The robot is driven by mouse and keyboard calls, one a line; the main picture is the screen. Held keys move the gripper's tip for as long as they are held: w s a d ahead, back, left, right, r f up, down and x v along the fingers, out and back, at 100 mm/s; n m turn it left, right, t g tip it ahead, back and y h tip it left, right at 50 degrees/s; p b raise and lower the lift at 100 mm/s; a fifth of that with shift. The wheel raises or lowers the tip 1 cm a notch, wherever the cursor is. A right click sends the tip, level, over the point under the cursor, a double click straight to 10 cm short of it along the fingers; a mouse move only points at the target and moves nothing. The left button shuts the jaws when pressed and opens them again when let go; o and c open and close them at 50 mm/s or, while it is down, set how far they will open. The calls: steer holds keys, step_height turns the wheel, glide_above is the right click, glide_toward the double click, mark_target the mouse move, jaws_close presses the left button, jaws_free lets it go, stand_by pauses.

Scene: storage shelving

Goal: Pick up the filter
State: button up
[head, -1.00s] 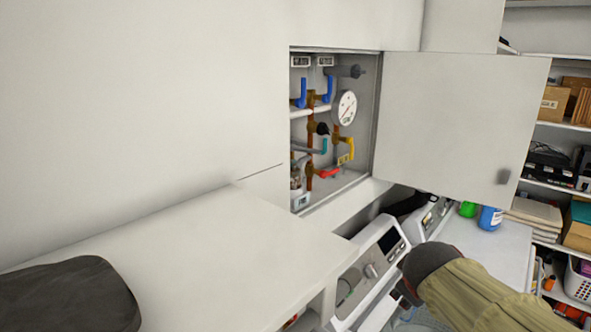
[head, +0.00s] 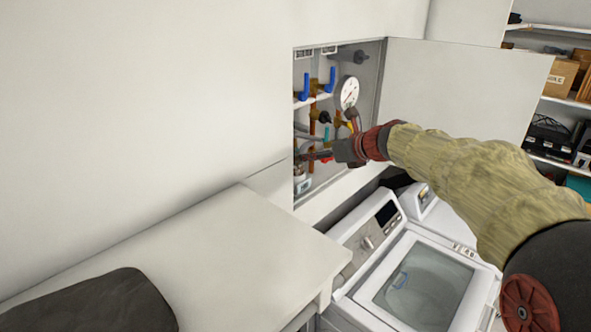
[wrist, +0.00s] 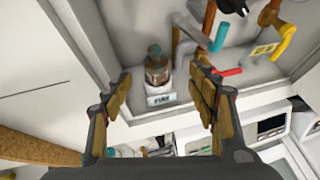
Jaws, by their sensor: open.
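The filter is most likely the small clear-and-brown canister (wrist: 157,68) with a white labelled base, standing at the lower left of the open wall cabinet (head: 375,90). In the head view its white base (head: 303,186) shows, with its upper part largely hidden by my gripper. My gripper (head: 329,138) is open in front of the cabinet. In the wrist view its two padded fingers (wrist: 160,82) are spread, with the canister framed between and beyond them. I see no clear contact with it.
Pipes, a round gauge (head: 347,92) and coloured valve handles crowd the cabinet. A red handle (wrist: 226,72) is right of the canister. The open cabinet door (head: 455,85) stands at right. A washer (head: 425,285) and white counter (head: 200,245) lie below.

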mark_target(297, 159)
steer(key=p+x, duration=0.1)
steer(key=x, duration=0.5)
steer(key=shift+w+a+f, duration=0.1)
steer(key=shift+a+f, duration=0.1)
steer(key=shift+a, duration=0.05)
steer(key=shift+s+f+p+x, duration=0.1)
steer(key=shift+p+x, duration=0.3)
steer(key=shift+x, duration=0.95)
steer(key=shift+s+f+p+x, duration=0.15)
steer(key=shift+p+x, duration=0.2)
steer(key=shift+x, duration=1)
steer(key=shift+a, duration=0.1)
steer(key=shift+c, duration=1.1)
steer(key=c, duration=1.1)
steer(key=shift+c, duration=0.3)
